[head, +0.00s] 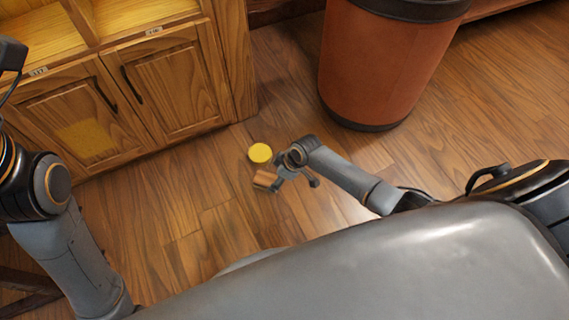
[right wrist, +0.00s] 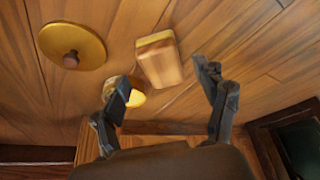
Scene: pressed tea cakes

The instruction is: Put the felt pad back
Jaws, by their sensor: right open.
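My right gripper (head: 284,178) is open and empty, low over the floor. A small wooden block (head: 265,178) is close to its fingers. In the right wrist view the block (right wrist: 160,64) shows a yellow layer along one edge and lies beyond and between the open fingers (right wrist: 162,76), with no clear contact. A yellow round thing (head: 260,152) is just behind the block in the head view. I cannot tell for sure which piece is the felt pad. My left gripper is out of view; only its arm shows.
The right wrist view shows a yellow disc with a brown knob (right wrist: 88,38) and a small yellow-topped piece (right wrist: 138,98) partly behind the left finger. A wooden cabinet (head: 165,85) stands at the left. A reddish-brown bin (head: 385,65) stands behind. Wooden floor (head: 165,215) is clear at left.

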